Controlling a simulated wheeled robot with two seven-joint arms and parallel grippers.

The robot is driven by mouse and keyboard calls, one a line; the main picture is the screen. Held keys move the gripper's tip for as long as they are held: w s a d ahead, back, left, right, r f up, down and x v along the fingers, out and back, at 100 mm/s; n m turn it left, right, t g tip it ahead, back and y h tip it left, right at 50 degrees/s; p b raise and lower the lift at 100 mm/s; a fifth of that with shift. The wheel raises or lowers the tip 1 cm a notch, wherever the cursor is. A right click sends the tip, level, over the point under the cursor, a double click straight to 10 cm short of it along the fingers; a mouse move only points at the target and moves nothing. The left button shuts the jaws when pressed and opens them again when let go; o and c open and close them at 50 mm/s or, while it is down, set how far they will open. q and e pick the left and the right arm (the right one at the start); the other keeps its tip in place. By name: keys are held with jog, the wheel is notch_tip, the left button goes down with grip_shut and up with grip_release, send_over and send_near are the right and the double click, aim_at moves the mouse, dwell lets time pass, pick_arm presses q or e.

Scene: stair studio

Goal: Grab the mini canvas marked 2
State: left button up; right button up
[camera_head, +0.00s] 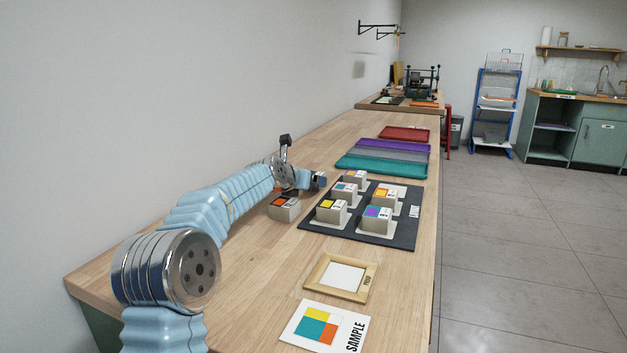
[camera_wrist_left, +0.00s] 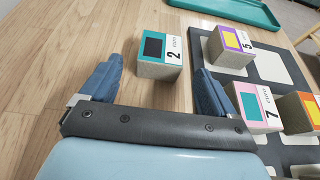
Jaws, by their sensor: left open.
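The mini canvas marked 2 (camera_wrist_left: 157,54) is a small pale block with a teal-bordered top, a dark rectangle and a black 2. In the left wrist view it sits on the wooden table (camera_wrist_left: 80,40), beside the dark tray, just beyond my left gripper (camera_wrist_left: 158,72). The two blue fingers are wide apart with nothing between them, and the canvas lies ahead of the gap. In the head view my left gripper (camera_head: 302,168) is over the table at the tray's left edge. I cannot make out canvas 2 clearly there. My right gripper is not in view.
The dark tray (camera_head: 392,236) holds several similar blocks, including canvas 5 (camera_wrist_left: 231,45) and canvas 7 (camera_wrist_left: 254,104), close to the right finger. An orange-topped block (camera_head: 284,208) stands beside my arm. A wooden frame (camera_head: 321,269) and a sample card (camera_head: 341,320) lie nearer.

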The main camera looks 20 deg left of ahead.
pick_arm(q)
jog(key=shift+x, duration=1)
jog(key=shift+c, duration=0.3)
jog(key=c, duration=1.1)
jog(key=shift+r, duration=0.1)
jog(key=shift+r, duration=0.1)
